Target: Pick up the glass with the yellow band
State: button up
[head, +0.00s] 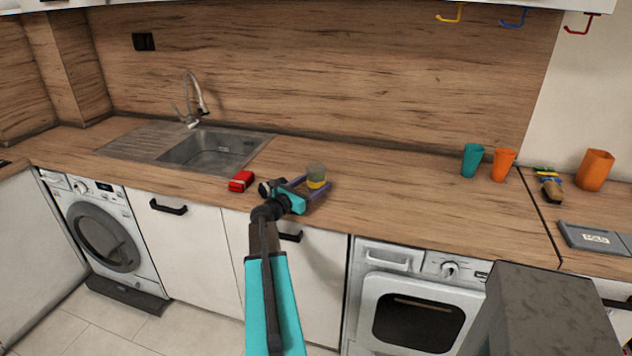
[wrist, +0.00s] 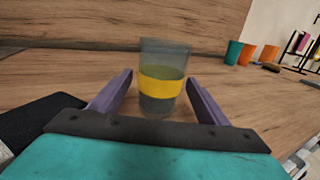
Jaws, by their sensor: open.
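The glass with the yellow band (head: 316,177) stands upright on the wooden counter, right of the sink. It is clear grey with a yellow band around its middle. In the wrist view the glass (wrist: 162,84) stands straight ahead, in the gap between the fingers and around their tips. My gripper (head: 309,188) is open, low over the counter, with its purple fingers pointing at the glass. In the wrist view my gripper (wrist: 160,92) has one finger on each side of the glass, with a gap on both sides.
A red box (head: 241,181) lies left of my gripper, beside the sink (head: 215,150). A teal cup (head: 472,160) and an orange cup (head: 503,164) stand to the right. A larger orange cup (head: 595,170) stands farther right. The counter between the glass and the teal cup is clear.

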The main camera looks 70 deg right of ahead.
jog(key=shift+s+d, duration=0.25)
jog(key=shift+d, duration=0.45)
jog(key=c, duration=1.2)
jog(key=shift+c, duration=0.2)
